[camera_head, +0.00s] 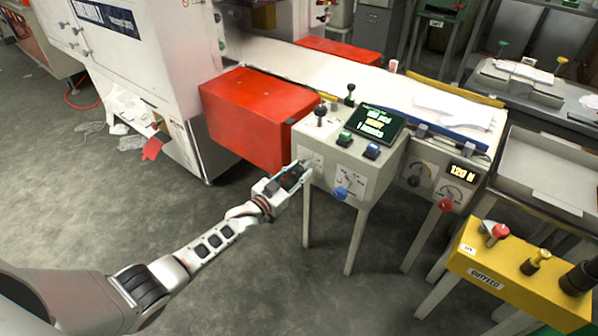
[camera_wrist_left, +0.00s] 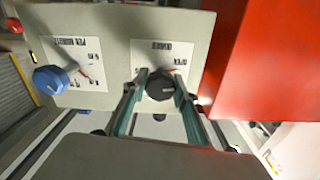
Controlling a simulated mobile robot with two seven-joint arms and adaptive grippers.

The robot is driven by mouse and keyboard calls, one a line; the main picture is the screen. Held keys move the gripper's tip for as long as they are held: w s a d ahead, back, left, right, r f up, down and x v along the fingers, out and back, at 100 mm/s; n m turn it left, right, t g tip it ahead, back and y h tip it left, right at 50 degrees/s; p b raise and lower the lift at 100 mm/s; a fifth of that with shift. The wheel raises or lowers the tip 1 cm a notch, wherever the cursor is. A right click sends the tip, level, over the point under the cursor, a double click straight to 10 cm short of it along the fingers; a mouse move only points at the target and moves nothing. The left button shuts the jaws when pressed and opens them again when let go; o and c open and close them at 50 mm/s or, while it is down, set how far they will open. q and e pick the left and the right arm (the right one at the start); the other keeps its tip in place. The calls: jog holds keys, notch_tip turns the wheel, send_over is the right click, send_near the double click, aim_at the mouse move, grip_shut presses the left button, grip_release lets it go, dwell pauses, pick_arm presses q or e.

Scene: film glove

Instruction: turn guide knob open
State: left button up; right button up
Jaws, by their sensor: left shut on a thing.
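The guide knob (camera_wrist_left: 160,84) is a round black knob on the front of the grey control box (camera_head: 345,150). A white label (camera_wrist_left: 158,52) behind it appears upside down in the left wrist view and reads "OPEN" on its right side. My left gripper (camera_head: 303,168) reaches the left end of the box front. In the left wrist view its two fingers (camera_wrist_left: 160,92) stand on either side of the black knob and are shut on it. In the head view the gripper largely hides the knob. My right gripper is not in view.
A blue knob (camera_head: 341,193) sits beside the guide knob on the same panel. A red box (camera_head: 255,112) stands close on the left. The box top carries a screen (camera_head: 377,123), a black lever (camera_head: 320,113) and buttons. A yellow stand (camera_head: 510,270) is at right. The floor in front is free.

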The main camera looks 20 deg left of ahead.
pick_arm(q)
jog(key=o, duration=1.1)
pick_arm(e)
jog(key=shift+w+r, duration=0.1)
pick_arm(q)
jog(key=shift+s, duration=0.1)
jog(key=v, duration=1.2)
jog(key=s+d+f+g+y+p, duration=0.1)
jog(key=s+d+g+p, duration=0.1)
jog(key=s, duration=0.9)
jog(key=s+d+f+g+y+p, duration=0.1)
jog(key=s+d+g+p, duration=0.1)
jog(key=s, duration=0.8)
jog(key=s+d+f+n+g+y+p, duration=0.1)
jog(key=s+d+f+g+p, duration=0.1)
jog(key=s, duration=0.9)
jog(key=shift+s+d+y+p, duration=0.25)
jog(key=shift+s+y+p, duration=0.05)
jog(key=shift+p, duration=0.35)
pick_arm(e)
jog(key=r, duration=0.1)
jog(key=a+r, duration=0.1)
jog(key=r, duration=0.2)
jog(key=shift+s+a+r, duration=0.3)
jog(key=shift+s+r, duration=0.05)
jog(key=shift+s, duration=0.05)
